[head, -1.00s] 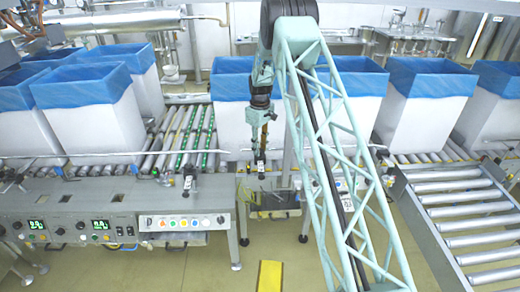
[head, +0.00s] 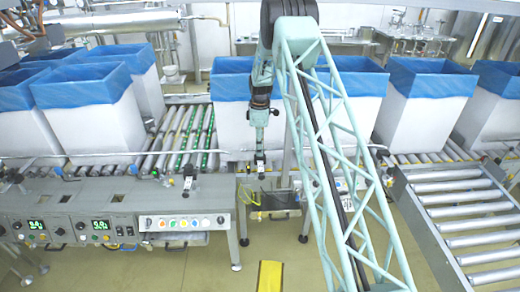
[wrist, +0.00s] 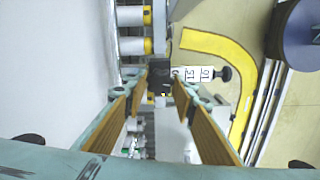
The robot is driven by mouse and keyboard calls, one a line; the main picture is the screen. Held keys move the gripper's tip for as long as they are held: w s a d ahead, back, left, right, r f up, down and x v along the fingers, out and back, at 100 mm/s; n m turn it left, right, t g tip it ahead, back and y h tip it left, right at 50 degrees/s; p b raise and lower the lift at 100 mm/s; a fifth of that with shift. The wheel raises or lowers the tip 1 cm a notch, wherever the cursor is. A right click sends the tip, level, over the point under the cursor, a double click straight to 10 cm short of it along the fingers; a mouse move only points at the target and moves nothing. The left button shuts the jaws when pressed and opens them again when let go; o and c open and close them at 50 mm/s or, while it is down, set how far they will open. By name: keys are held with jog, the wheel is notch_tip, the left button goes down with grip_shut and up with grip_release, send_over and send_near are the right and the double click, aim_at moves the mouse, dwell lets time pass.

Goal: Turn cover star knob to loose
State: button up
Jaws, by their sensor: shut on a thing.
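My gripper (wrist: 160,82) points down in the wrist view, its two tan-padded fingers close together at the tips around a small dark knob (wrist: 159,88). The knob is mostly covered by the fingertips, so its star shape and its angle cannot be made out. In the head view my gripper (head: 260,153) hangs at the front edge of the conveyor, above a small black-and-white fitting (head: 260,165).
A white scale with numbers (wrist: 193,74) and a black round knob (wrist: 224,73) lie right of the fingertips. White boxes with blue liners (head: 90,110) stand behind on rollers. A control panel (head: 180,222) is at the left. The yellow-marked floor is clear.

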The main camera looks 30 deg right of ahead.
dwell(0.3)
jog(key=o, duration=0.9)
jog(key=shift+c, duration=0.2)
jog(key=shift+r, duration=0.15)
notch_tip(320, 180, up, 12)
dwell(0.8)
